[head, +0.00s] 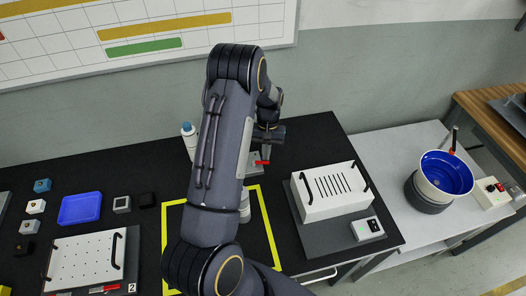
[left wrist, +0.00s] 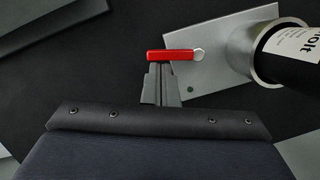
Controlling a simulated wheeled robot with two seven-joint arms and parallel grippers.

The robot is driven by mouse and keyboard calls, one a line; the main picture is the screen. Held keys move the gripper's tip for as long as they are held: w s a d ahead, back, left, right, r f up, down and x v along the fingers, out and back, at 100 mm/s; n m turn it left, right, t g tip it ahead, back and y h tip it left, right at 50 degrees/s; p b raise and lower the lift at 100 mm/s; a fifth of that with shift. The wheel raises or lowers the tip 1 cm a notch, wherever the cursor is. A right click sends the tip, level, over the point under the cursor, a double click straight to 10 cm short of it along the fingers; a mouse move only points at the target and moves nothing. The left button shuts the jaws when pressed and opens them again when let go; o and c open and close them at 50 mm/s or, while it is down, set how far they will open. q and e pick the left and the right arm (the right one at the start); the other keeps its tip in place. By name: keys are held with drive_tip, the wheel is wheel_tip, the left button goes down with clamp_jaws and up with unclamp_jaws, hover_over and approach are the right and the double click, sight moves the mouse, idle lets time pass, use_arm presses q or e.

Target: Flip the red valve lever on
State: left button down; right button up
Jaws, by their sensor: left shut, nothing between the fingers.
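The red valve lever (left wrist: 172,55) lies across the upper middle of the left wrist view, with a round silver pivot at its right end. Below it is a tilted grey plate (left wrist: 215,75). My left gripper (left wrist: 161,68) is shut and empty, its fingertips right at the lever's lower edge in that view. I cannot tell whether they touch it. In the head view the red lever (head: 262,162) shows small beside my arm, just below my left gripper (head: 266,150). My arm hides much of the valve's surroundings. My right gripper is not in view.
A dark cylinder with a white label (left wrist: 300,50) stands on the plate, right of the lever. On the black table are a blue tray (head: 80,208), a white slotted box (head: 328,192) and a white bottle (head: 188,138). A blue bowl (head: 446,172) stands on the side table.

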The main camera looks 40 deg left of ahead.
use_arm(q)
drive_tip(key=m, duration=0.1)
drive_tip(key=d+m+b, duration=0.1)
drive_tip(key=shift+s+d+f+m+y, duration=0.1)
drive_tip(key=shift+s+f+m+y, duration=0.05)
drive_tip(key=shift+s+m+y, duration=0.2)
drive_tip(key=m, duration=0.2)
drive_tip(key=s+d+m+y+b, duration=0.1)
drive_tip(key=shift+m, duration=0.35)
drive_tip(key=m, duration=0.1)
drive_tip(key=s+m+b, duration=0.1)
drive_tip(key=m, duration=0.1)
drive_tip(key=shift+s+d+m+y, duration=0.2)
drive_tip(key=shift+s+m+y, duration=0.05)
drive_tip(key=shift+m+y, duration=0.1)
drive_tip(key=shift+s+m+y+b, duration=0.2)
drive_tip(key=shift+s+m+b, duration=0.15)
drive_tip(key=shift+m, duration=0.65)
drive_tip(key=shift+s+m+y+b, duration=0.25)
drive_tip(key=shift+s+m, duration=0.2)
drive_tip(key=shift+m, duration=0.5)
drive_tip(key=shift+r, duration=0.2)
drive_tip(key=v, duration=0.7)
drive_tip(key=shift+r, duration=0.35)
drive_tip(key=shift+d, duration=0.1)
